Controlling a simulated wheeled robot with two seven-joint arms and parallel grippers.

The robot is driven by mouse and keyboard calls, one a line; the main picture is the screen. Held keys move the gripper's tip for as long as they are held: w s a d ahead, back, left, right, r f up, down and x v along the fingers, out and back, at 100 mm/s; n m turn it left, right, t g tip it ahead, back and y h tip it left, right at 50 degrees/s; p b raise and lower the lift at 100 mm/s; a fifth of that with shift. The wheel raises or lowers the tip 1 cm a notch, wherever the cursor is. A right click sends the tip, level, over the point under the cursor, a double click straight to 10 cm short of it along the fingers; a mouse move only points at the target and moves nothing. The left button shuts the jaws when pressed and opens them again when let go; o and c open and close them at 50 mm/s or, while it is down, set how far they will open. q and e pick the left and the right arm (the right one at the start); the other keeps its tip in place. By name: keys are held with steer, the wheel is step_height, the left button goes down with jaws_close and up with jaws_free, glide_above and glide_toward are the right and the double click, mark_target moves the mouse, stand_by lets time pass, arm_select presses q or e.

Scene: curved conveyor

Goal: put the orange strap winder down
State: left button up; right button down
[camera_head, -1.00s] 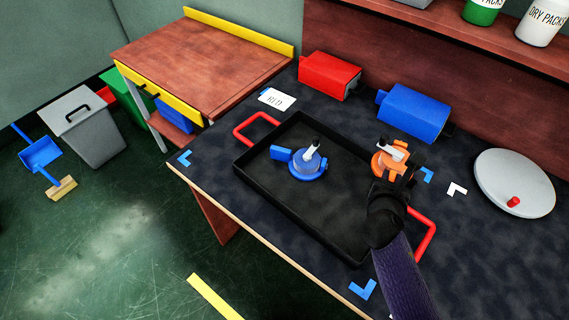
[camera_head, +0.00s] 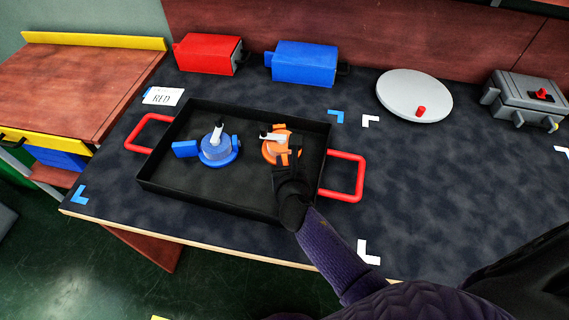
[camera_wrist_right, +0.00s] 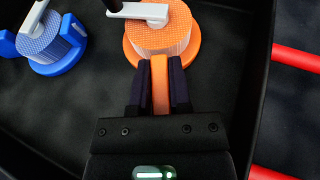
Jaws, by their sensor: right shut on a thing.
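The orange strap winder (camera_head: 272,146) is inside the black tray (camera_head: 163,186), toward its right end. It has a round orange base, a pale drum and a white crank with a dark knob. My right gripper (camera_head: 287,160) is shut on its orange handle. In the right wrist view the two dark fingers (camera_wrist_right: 159,88) flank the handle, and the orange winder (camera_wrist_right: 165,42) stands just beyond them. Whether its base touches the tray floor is hard to tell. A blue strap winder (camera_head: 218,148) stands to its left in the tray, also in the right wrist view (camera_wrist_right: 52,42). My left gripper is not in view.
The tray has red handles (camera_head: 345,178) at both ends. Behind it stand a red box (camera_head: 207,54) and a blue box (camera_head: 303,63). A grey disc (camera_head: 413,94) and a grey device (camera_head: 527,97) are at the right. Bare tray floor lies in front of the winders.

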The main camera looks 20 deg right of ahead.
steer(key=c, duration=1)
jaws_free()
steer(key=shift+f, duration=0.1)
steer(key=o, duration=0.4)
steer(key=shift+s+r, duration=0.1)
steer(key=shift+r, duration=0.2)
steer(key=p+v, duration=0.4)
steer(key=v, duration=0.7)
steer(key=shift+s+a, duration=0.1)
steer(key=shift+s, duration=0.3)
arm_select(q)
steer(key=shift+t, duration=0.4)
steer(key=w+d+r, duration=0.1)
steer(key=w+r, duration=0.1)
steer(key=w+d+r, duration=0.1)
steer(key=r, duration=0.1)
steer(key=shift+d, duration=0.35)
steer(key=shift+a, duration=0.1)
